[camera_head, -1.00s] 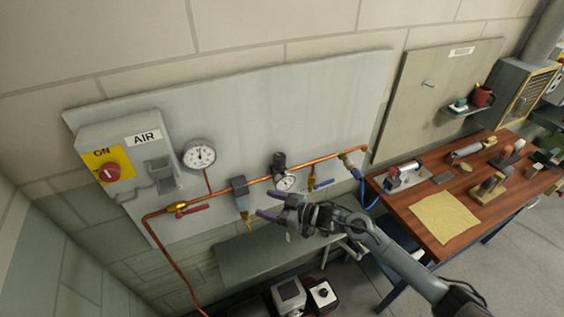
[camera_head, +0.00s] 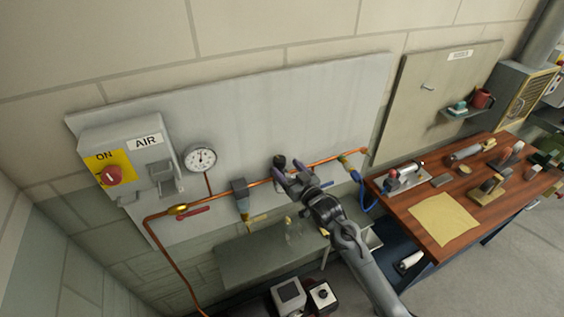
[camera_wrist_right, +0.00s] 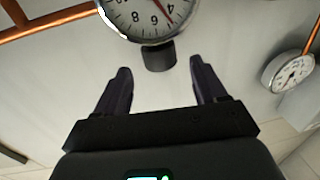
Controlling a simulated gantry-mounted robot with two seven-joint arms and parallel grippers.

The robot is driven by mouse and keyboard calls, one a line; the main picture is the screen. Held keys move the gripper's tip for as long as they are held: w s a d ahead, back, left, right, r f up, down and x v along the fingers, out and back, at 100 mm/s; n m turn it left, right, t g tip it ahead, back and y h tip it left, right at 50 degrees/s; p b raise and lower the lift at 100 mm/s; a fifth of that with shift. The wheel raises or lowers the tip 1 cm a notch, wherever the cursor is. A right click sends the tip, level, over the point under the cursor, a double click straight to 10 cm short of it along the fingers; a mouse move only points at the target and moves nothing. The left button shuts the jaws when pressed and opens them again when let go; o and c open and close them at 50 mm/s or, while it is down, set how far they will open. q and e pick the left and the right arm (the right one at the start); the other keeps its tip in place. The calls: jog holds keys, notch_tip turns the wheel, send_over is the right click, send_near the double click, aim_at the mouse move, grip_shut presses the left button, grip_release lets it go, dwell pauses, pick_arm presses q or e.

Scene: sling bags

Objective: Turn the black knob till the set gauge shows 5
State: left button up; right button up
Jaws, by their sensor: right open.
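The black knob (camera_head: 279,160) sits on the regulator on the copper pipe, and my right gripper (camera_head: 288,168) is right by it. In the right wrist view the knob (camera_wrist_right: 160,56) lies just beyond and between the fingertips of the right gripper (camera_wrist_right: 160,72), which is open and empty. The set gauge (camera_wrist_right: 152,14) is cut off at the top of that view and appears upside down. A red pointer lies around its 4 and 6; the exact reading cannot be told. In the head view my gripper hides this gauge. My left gripper is not in view.
A second round gauge (camera_head: 201,158) is on the wall panel, left of the regulator. The copper pipe (camera_head: 328,163) runs along the panel. A red-handled valve (camera_head: 192,211) and an AIR switch box (camera_head: 125,160) are left. A wooden bench (camera_head: 470,228) stands right.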

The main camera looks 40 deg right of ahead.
aim_at(283, 165)
jog(key=shift+w+d, duration=0.15)
jog(key=shift+w, duration=0.85)
jog(key=shift+w+d, duration=0.15)
jog(key=shift+w, duration=0.8)
